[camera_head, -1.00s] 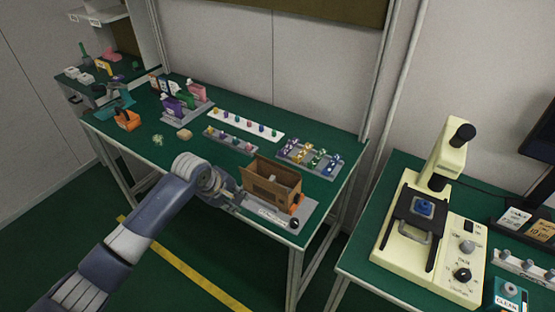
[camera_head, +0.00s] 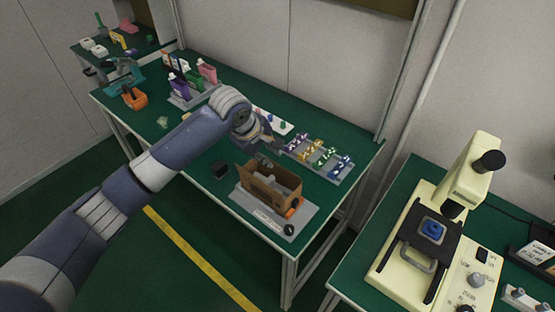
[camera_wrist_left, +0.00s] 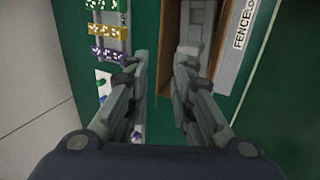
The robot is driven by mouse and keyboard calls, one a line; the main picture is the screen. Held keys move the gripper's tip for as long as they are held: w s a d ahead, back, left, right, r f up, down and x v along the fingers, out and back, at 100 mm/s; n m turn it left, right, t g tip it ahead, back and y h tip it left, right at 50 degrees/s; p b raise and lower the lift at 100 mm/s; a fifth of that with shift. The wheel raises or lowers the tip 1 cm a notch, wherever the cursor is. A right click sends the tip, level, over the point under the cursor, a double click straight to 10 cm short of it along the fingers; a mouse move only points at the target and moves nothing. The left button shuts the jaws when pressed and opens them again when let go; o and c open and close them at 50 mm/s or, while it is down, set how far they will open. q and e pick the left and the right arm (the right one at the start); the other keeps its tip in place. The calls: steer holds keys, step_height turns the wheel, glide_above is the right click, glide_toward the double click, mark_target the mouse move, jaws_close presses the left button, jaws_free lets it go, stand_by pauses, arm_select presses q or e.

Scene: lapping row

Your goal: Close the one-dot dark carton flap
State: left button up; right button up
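The brown carton (camera_head: 262,194) stands open-topped on a grey base (camera_head: 255,211), with pale contents inside. It also shows in the left wrist view (camera_wrist_left: 231,75), right of centre. I cannot make out any dot marks, nor tell which flap is the one-dot dark one. My left gripper (camera_head: 266,160) is at the carton's far left side, near its rim. In the left wrist view its fingers (camera_wrist_left: 163,57) are apart, with a carton edge and green table showing between them. I see nothing held. Contact with the carton cannot be told. My right gripper is out of view.
A rack of colored dotted pieces (camera_head: 320,158) lies behind the carton. A cream microscope (camera_head: 415,240) stands on the right bench.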

mark_target(275, 163)
arm_select(q)
steer(key=x, duration=0.8)
steer(key=shift+w, duration=0.1)
steer(key=shift+c, duration=0.2)
jaws_close()
steer(key=shift+p, duration=0.3)
